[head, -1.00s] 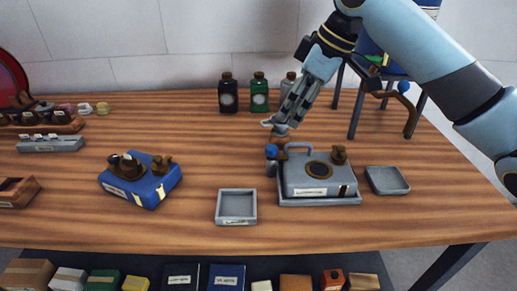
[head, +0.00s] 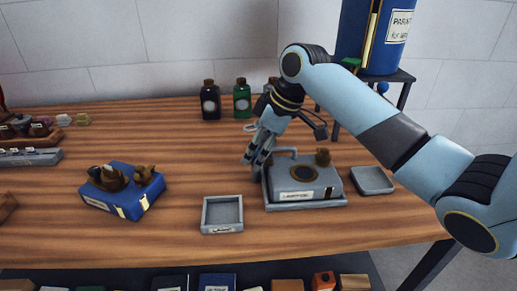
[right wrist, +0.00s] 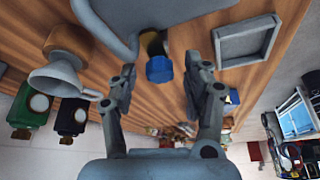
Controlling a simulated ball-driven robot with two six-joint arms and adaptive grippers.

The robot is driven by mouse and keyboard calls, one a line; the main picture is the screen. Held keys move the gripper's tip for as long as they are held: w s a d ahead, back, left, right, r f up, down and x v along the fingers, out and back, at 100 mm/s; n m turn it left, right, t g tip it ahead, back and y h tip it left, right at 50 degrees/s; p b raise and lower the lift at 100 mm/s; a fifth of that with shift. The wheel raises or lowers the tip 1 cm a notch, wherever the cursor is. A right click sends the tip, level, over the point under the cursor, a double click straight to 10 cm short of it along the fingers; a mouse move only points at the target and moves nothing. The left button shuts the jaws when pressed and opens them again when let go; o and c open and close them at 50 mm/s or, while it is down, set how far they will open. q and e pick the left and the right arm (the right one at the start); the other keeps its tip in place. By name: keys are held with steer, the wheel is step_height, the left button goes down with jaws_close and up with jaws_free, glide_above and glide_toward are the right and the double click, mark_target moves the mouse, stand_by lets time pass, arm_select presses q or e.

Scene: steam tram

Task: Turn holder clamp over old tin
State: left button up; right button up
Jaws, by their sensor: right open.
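The grey tin (head: 328,190), its label too small to read surely, sits in a shallow grey holder (head: 300,206) on the table. It has a handle, a brown cap and a dark round opening. The holder's clamp shows as a blue knob (right wrist: 160,70) on a short brownish stem beside the tin in the right wrist view. In the head view my right gripper hides it. My right gripper (head: 254,160) is open at the tin's left side, and it also shows in the right wrist view (right wrist: 160,76). The knob lies between its fingers, with gaps visible on both sides. My left gripper is out of view.
A square grey tray (head: 222,228) stands in front, and another grey tray (head: 372,194) to the right. A blue tin (head: 128,208) with brown parts is at left. Dark and green bottles (head: 242,100) stand behind. A pale funnel (right wrist: 58,80) is close to the gripper.

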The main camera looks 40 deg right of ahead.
jaws_close()
steer(key=shift+r+n+p, duration=0.2)
steer(key=shift+n+p, duration=0.3)
steer(key=shift+w+f, duration=0.1)
steer(key=shift+f, duration=0.05)
jaws_free()
steer(key=v, duration=1.2)
steer(key=shift+d, duration=0.2)
steer(key=shift+w, duration=0.15)
